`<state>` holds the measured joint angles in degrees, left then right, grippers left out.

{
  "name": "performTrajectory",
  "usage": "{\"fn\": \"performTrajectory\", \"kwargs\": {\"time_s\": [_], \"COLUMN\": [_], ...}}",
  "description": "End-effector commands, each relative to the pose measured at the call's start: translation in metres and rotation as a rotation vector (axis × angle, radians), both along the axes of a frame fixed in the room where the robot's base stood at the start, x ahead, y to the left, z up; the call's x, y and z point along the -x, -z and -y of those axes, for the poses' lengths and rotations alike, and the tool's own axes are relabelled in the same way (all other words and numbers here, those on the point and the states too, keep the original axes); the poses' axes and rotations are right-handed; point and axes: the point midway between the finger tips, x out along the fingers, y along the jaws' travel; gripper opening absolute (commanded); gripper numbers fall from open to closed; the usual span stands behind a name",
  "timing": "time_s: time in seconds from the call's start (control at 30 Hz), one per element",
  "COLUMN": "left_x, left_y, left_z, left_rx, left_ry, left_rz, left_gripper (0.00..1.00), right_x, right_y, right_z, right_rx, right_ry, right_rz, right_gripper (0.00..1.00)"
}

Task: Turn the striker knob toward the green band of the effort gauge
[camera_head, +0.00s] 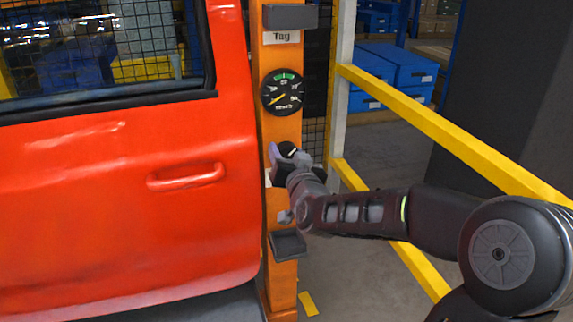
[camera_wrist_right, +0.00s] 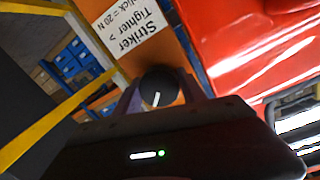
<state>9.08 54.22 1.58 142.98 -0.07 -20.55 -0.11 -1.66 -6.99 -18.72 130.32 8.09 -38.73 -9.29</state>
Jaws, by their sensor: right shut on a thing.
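The striker knob (camera_wrist_right: 159,88) is a round black knob with a white pointer line, on the orange post (camera_head: 281,130). In the right wrist view it sits between the fingers of my right gripper (camera_wrist_right: 162,96), which is shut on it. In the head view my right gripper (camera_head: 283,158) is at the post and hides most of the knob. The effort gauge (camera_head: 283,92) is a round black dial above the gripper. Its green band (camera_head: 285,76) is at the top, and its yellow needle points to the lower left, away from the band. My left gripper is not in view.
A red car door (camera_head: 120,200) stands just left of the post. A label (camera_wrist_right: 130,30) by the knob reads "Striker Tighter >" and a click value of 20 N. A dark tray (camera_head: 288,244) is lower on the post. Yellow rails (camera_head: 440,122) run to the right.

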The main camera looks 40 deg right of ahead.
Motion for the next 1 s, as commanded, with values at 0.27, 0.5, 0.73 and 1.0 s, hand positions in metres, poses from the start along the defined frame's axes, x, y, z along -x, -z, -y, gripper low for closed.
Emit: {"fn": "performTrajectory", "kwargs": {"time_s": [0.27, 0.5, 0.73, 1.0], "left_x": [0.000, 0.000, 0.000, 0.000], "left_y": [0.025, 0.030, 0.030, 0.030], "left_z": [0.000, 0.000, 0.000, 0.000], "left_rx": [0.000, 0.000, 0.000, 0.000], "left_ry": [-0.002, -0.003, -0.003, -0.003], "left_rz": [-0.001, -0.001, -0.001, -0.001], "left_gripper": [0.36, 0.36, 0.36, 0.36], "right_x": [0.001, 0.000, 0.000, 0.000], "right_y": [0.002, 0.001, 0.001, 0.001], "right_z": [0.002, 0.001, 0.001, 0.001], "right_rx": [-0.171, -0.237, -0.247, -0.246], "right_ry": [0.003, 0.003, 0.003, 0.003], "right_rz": [0.061, 0.083, 0.084, 0.084], "right_gripper": [0.08, 0.08, 0.08, 0.54]}}
